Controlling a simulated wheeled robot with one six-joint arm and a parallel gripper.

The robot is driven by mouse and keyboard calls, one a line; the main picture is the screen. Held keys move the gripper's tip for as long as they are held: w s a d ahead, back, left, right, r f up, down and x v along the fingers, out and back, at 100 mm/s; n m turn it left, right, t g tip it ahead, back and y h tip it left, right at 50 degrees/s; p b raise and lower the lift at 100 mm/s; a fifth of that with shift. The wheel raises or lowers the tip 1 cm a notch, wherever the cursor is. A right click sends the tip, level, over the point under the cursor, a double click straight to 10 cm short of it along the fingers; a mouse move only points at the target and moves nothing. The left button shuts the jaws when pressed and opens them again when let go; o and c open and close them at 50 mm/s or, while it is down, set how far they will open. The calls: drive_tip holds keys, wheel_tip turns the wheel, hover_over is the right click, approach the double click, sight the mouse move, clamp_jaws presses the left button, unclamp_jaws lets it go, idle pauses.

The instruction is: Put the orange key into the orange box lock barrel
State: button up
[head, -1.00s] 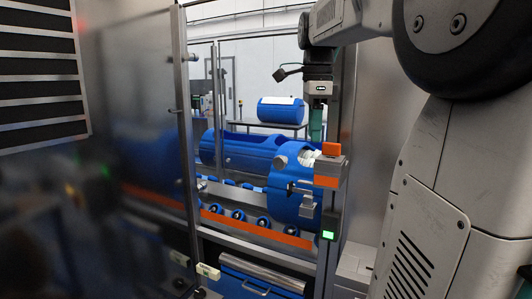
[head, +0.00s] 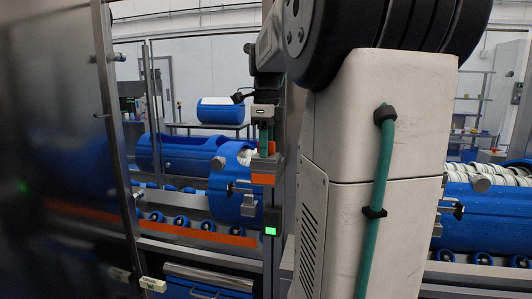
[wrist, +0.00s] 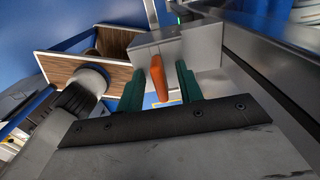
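In the wrist view an orange key (wrist: 159,78) stands upright between the two green fingers of my gripper (wrist: 160,88). A gap shows on both sides of it, so the fingers look open around it, not pressed on it. A grey box (wrist: 205,48) is just beyond the fingertips. In the head view my gripper (head: 266,138) points down just above a small grey and orange box (head: 262,179) at the end of the blue tub. The lock barrel cannot be made out, and the key cannot be told apart in the head view.
A blue tub (head: 180,157) lies on a roller carrier with an orange rail (head: 195,232). A steel door frame (head: 118,130) stands at left. Another blue tub (head: 490,212) is at right. A wood-lined tray (wrist: 85,68) shows in the wrist view.

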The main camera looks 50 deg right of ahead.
clamp_jaws()
drive_tip(key=shift+r, duration=0.15)
